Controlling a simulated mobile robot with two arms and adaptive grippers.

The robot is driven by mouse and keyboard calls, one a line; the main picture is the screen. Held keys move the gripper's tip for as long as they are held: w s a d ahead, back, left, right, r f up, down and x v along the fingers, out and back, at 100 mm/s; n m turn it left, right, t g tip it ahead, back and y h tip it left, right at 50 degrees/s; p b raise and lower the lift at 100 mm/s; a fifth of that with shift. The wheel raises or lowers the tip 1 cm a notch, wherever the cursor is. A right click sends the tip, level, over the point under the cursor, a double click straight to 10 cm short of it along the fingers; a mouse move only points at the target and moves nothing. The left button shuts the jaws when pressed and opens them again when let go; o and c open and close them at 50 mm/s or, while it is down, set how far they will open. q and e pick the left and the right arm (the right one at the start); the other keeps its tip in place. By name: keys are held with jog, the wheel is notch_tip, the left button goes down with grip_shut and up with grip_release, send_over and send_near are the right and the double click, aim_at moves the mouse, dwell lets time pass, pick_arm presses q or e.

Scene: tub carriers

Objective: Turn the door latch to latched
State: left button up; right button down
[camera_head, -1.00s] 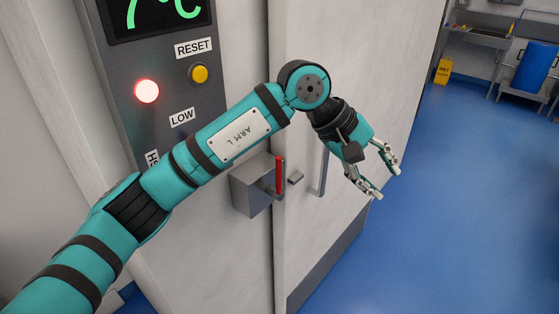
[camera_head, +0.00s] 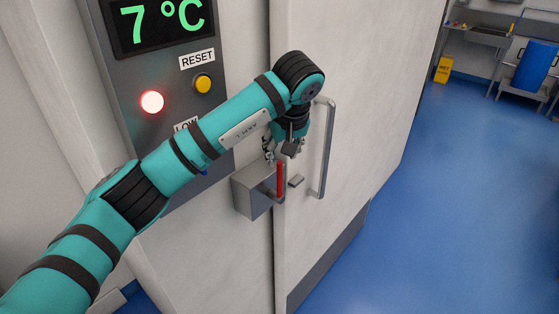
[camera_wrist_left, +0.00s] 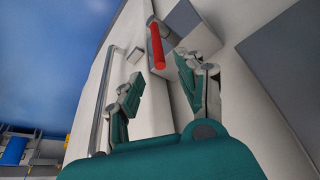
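The door latch is a grey metal box (camera_head: 250,190) with a red handle (camera_head: 281,180), fixed beside the door seam. The handle stands upright in the head view. A small grey block (camera_head: 296,181) sits on the door just right of it. My left gripper (camera_head: 283,154) is just above the handle, partly hidden by its own wrist. In the left wrist view the gripper (camera_wrist_left: 163,92) is open and empty. The red handle (camera_wrist_left: 157,46) shows ahead, between the lines of the two fingers, apparently apart from them. My right gripper is in neither view.
A vertical door handle (camera_head: 326,150) stands close to the right of my left wrist. The control panel (camera_head: 150,75) reads 7 °C, with a lit red lamp (camera_head: 152,102) and a yellow RESET button (camera_head: 203,83). Blue floor (camera_head: 450,200) lies clear at right.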

aim_at(281, 163)
pick_arm(q)
jog(key=p+x, duration=0.1)
jog(key=x, duration=0.5)
jog(key=shift+f+p, duration=0.2)
jog(key=shift+p, duration=0.1)
jog(key=shift+c, duration=0.2)
grip_shut()
